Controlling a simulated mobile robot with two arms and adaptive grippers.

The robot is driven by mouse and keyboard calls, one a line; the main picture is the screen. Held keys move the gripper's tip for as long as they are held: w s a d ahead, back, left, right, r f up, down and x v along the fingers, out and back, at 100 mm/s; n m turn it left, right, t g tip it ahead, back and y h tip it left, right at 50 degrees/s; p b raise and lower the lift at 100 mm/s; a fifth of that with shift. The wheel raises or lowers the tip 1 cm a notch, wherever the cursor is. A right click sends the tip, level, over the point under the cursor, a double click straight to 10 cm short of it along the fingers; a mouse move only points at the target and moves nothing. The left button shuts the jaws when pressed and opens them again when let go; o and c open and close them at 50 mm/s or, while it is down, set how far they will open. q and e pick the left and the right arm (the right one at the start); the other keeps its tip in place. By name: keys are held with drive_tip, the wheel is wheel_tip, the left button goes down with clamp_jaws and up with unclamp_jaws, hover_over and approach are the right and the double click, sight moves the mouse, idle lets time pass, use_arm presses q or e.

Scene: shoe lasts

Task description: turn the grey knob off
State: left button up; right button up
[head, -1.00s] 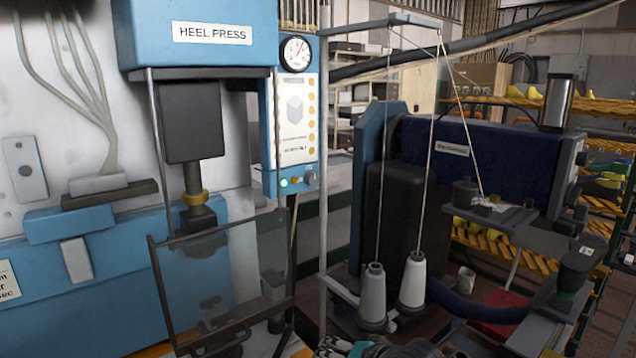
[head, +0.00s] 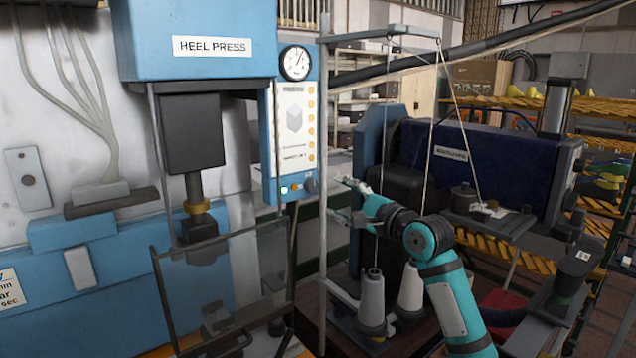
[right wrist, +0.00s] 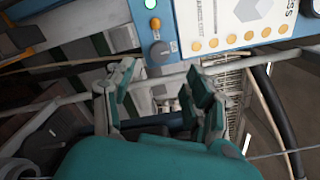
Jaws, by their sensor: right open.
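The grey knob (head: 311,185) sits at the lower right of the heel press control panel (head: 296,125), beside a small orange button (head: 295,188) and a lamp (head: 284,190). In the right wrist view the knob (right wrist: 159,50) is above the gap between my fingers, and the lamp (right wrist: 151,3) glows green. The knob's pointer setting is too small to tell. My right gripper (head: 338,198) is open and empty, a little right of the knob and apart from it. Its fingers (right wrist: 160,88) also show in the right wrist view. My left gripper is out of view.
A thin upright metal pole (head: 323,150) stands between the panel and my right arm. Two thread cones (head: 372,298) with taut threads stand below that arm. A clear guard (head: 220,285) fronts the press at left. The blue sewing machine (head: 470,155) is behind at right.

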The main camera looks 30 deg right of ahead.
sight(315, 187)
drive_tip(key=w, duration=0.2)
drive_tip(key=w+p, duration=0.1)
drive_tip(key=w, duration=0.2)
drive_tip(key=w+p, duration=0.1)
drive_tip(key=w, duration=0.2)
drive_tip(key=shift+w+a, duration=0.15)
drive_tip(key=shift+a, duration=0.2)
clamp_jaws()
